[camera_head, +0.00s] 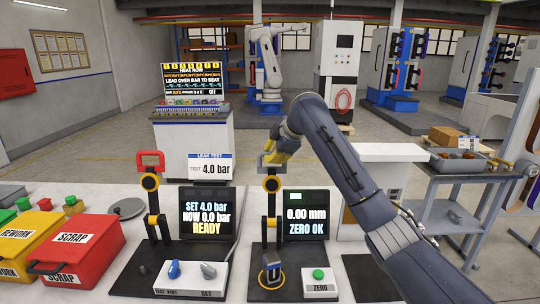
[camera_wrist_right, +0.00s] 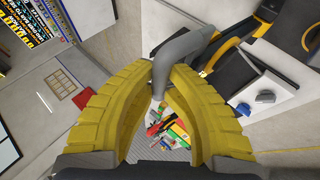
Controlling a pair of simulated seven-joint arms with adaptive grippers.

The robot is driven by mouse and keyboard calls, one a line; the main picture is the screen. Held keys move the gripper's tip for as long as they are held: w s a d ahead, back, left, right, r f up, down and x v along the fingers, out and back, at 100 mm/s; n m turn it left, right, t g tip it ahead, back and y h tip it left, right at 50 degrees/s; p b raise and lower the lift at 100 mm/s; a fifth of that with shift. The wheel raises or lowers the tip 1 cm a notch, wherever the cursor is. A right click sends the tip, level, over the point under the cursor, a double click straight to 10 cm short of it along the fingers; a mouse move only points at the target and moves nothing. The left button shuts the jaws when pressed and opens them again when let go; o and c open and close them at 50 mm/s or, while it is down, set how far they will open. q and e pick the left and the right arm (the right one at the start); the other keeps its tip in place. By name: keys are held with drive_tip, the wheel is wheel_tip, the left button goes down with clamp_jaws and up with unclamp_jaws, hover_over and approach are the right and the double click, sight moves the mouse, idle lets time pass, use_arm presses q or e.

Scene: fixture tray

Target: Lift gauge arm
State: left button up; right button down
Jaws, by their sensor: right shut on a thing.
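The gauge arm (camera_head: 272,184) stands raised on its black post in the right-hand test station, with a yellow ring at its joint and a grey handle at the top. My right gripper (camera_head: 279,152) has its yellow fingers at that handle. In the right wrist view the bent grey handle (camera_wrist_right: 187,50) lies between the fingertips of the right gripper (camera_wrist_right: 163,74), which are shut on it. A dark part with a yellow edge (camera_head: 271,276) sits in a ring on the station base below. The gauge screen (camera_head: 307,214) reads 0.00 mm, ZERO OK. My left gripper is not in view.
The leak test station, with a red-handled clamp (camera_head: 150,183) and a READY screen (camera_head: 208,213), stands left of the gauge. A green-button box (camera_head: 320,281) is in front. Red and yellow bins (camera_head: 85,247) stand at far left. A grey cart (camera_head: 463,190) stands right.

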drive_tip(key=c, duration=1.4)
unclamp_jaws()
drive_tip(key=shift+d+f, duration=0.1)
drive_tip(key=shift+f, duration=0.05)
drive_tip(key=shift+o, duration=0.2)
drive_tip(key=shift+s+d+r, duration=0.1)
drive_tip(key=shift+s+r, duration=0.15)
drive_tip(key=shift+r, duration=0.25)
drive_tip(key=v, duration=1.1)
drive_tip(key=shift+d+f, duration=0.1)
drive_tip(key=shift+d, duration=0.05)
